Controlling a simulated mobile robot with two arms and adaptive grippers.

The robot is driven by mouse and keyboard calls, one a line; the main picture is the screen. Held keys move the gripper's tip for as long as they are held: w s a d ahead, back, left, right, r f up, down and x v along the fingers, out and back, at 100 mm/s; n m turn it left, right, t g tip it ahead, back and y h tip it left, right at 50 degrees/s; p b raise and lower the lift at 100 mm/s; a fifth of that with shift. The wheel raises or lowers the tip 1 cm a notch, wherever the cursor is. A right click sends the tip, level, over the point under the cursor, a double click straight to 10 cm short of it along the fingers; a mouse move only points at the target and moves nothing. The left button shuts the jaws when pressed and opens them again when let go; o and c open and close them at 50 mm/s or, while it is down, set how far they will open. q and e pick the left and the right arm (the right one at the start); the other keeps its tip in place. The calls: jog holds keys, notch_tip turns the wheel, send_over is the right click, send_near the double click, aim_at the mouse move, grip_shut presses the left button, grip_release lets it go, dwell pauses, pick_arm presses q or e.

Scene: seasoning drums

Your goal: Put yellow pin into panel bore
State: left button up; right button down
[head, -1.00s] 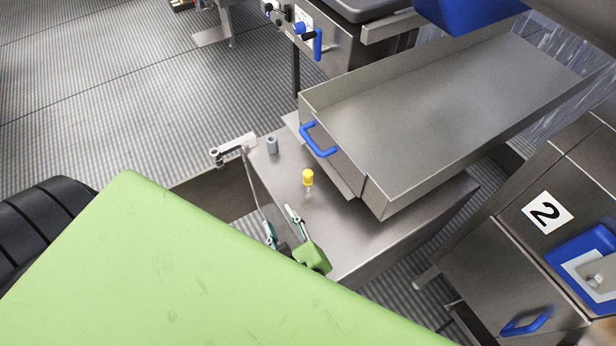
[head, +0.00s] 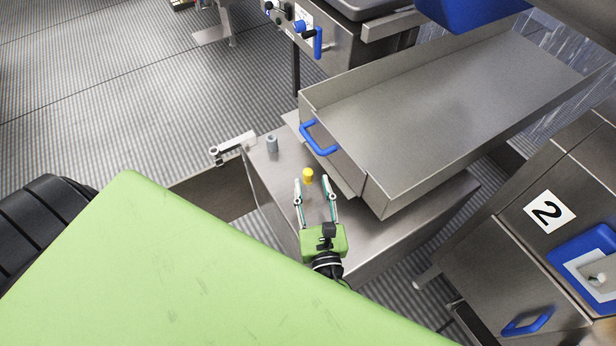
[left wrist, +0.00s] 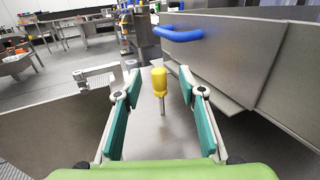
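The yellow pin (head: 308,176) has a yellow head on a thin metal shaft and stands upright on a steel top (head: 272,174). In the left wrist view the pin (left wrist: 159,82) is centred between the two fingers, touching neither. My left gripper (head: 313,184) is open and empty, with its fingertips close to the pin. The fingers and their green pads also show in the left wrist view (left wrist: 159,90). A small grey cylinder (head: 271,144) stands near the top's far-left corner; I cannot tell whether it holds the bore. My right gripper is not in view.
A large steel tray (head: 440,115) with a blue handle (head: 318,140) overhangs the steel top just right of the pin. A white bracket (head: 233,147) sticks out at the top's left corner. The top left of the pin is clear.

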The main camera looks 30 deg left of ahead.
aim_at(309, 176)
pick_arm(q)
jog(key=x, duration=0.2)
jog(key=b+x, duration=0.1)
jog(key=x, duration=0.2)
jog(key=shift+w+a+f, duration=0.2)
jog(key=shift+a+f, duration=0.15)
jog(key=shift+s, duration=0.1)
grip_shut()
